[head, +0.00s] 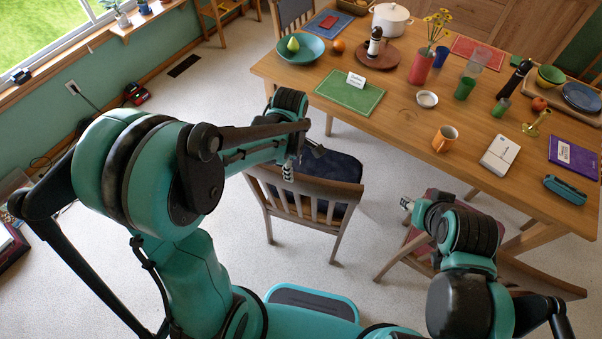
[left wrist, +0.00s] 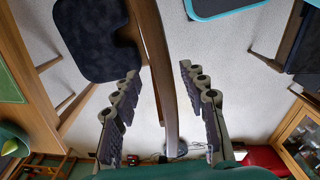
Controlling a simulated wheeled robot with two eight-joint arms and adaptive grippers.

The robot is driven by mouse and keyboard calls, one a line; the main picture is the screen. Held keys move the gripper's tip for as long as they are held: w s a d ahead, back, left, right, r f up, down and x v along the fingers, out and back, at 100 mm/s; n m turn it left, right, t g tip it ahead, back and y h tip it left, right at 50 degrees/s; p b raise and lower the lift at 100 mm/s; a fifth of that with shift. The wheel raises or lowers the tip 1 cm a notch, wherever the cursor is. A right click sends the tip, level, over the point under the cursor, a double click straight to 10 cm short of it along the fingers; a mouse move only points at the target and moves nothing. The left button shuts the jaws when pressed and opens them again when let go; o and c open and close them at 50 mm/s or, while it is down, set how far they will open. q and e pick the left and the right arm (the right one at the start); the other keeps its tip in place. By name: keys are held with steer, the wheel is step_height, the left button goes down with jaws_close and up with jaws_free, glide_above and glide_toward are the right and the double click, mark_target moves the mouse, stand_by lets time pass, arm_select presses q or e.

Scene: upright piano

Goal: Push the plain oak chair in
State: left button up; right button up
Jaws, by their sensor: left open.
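The wooden chair with a dark blue seat (head: 338,168) stands at the near long side of the table, its slatted back towards me. Its seat is mostly clear of the tabletop.
The oak table (head: 400,125) holds a green mat (head: 350,92), an orange mug (head: 445,138), a vase of flowers and other tableware. The red-seated chair (head: 418,240) stands right of the blue-seated one.

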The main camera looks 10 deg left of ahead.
arm_select(q)
step_height(320, 180, down, 8)
steer(key=shift+r+b, duration=0.1)
steer(key=shift+b, duration=0.9)
steer(key=shift+c, duration=0.4)
jaws_close()
